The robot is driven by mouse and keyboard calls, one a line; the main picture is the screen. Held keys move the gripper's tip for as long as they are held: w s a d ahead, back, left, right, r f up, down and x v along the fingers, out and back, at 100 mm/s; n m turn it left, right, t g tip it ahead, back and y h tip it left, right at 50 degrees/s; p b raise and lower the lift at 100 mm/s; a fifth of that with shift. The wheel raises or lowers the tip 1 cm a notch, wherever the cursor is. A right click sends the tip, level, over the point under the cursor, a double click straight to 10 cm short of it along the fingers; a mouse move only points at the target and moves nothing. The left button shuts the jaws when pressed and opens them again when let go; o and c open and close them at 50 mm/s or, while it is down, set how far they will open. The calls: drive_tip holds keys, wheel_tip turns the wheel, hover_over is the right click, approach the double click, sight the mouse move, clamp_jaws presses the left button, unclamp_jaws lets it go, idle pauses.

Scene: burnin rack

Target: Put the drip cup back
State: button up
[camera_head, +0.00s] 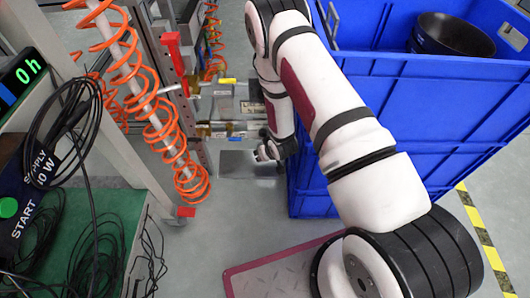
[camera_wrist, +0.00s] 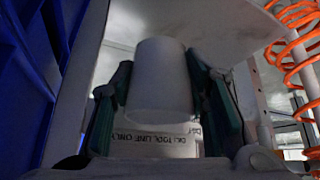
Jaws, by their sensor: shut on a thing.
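In the wrist view my gripper (camera_wrist: 160,82) has its two dark green fingers on either side of a pale grey cylindrical cup, the drip cup (camera_wrist: 161,70). It is shut on the cup. Below the cup, a pale strip with black lettering (camera_wrist: 155,138) reads roughly "OIL TOOL LINE ONLY"; I cannot tell whether it is on the cup. In the head view my gripper (camera_head: 268,149) is low, beside the metal rack (camera_head: 222,108) and left of the blue bin. The cup cannot be made out clearly there.
The blue bin (camera_head: 400,125) stands close on the right, with a black bowl (camera_head: 452,35) in it. Orange coiled hoses (camera_head: 160,125) hang at the left. A green-topped bench (camera_head: 95,225) with cables is front left. A flat grey plate (camera_head: 238,166) lies low near my gripper.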

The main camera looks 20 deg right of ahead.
drive_tip(key=shift+f+b, duration=1.4)
drive_tip(key=shift+f, duration=0.1)
drive_tip(key=shift+f+b, duration=0.6)
drive_tip(key=shift+f, duration=0.9)
drive_tip(key=shift+f, duration=0.45)
drive_tip(key=o, duration=1.3)
wheel_tip(320, 180, up, 10)
drive_tip(key=shift+f, duration=0.1)
